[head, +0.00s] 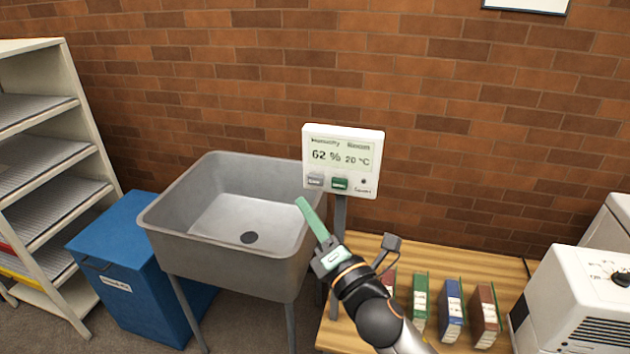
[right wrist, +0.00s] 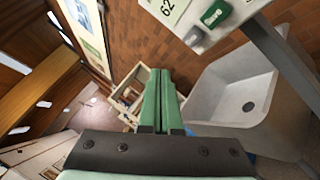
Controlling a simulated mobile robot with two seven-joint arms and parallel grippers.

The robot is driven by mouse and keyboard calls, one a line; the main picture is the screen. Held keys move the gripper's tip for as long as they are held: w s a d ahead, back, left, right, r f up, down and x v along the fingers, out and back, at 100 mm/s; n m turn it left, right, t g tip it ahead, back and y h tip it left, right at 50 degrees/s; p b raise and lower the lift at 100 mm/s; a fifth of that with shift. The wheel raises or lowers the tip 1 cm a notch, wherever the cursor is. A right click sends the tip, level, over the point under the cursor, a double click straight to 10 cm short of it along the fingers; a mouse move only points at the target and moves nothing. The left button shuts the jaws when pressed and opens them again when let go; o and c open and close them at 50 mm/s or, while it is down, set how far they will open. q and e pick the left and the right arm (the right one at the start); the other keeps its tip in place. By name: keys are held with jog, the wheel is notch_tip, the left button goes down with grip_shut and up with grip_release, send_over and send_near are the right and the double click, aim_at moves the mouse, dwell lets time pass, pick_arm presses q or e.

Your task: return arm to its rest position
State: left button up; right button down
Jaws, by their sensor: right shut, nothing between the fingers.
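My right gripper (head: 311,220) has green fingers and points up and left, in front of the right rim of the grey sink in the head view. In the right wrist view its two fingers (right wrist: 160,95) lie side by side, shut and empty. The white humidity display (head: 343,161) on a grey post stands just above and to the right of the fingertips, reading 62 % and 20 °C. It also shows in the right wrist view (right wrist: 200,20), cut off at the top. My left gripper is in neither view.
The grey sink (head: 180,215) stands left of my gripper. A blue bin (head: 120,285) and a white shelf (head: 85,120) are further left. A wooden table (head: 450,265) at right bears several coloured binders (head: 451,305). A white machine (head: 570,300) stands at the right edge.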

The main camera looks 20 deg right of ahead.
dwell(0.5)
jog(key=s+d+f+m+g+h, duration=0.1)
jog(key=s+f+m+g, duration=0.25)
jog(key=f+m, duration=0.55)
jog(key=s+f+m+g, duration=0.3)
jog(key=s+f+m, duration=0.15)
jog(key=f, duration=0.95)
jog(key=s+f+m+g, duration=0.4)
jog(key=s+f+m, duration=0.7)
jog(key=s+f, duration=0.2)
jog(key=shift+s+d+f+g, duration=0.2)
jog(key=shift+s+g, duration=0.15)
jog(key=shift+s, duration=0.85)
jog(key=shift+d, duration=0.1)
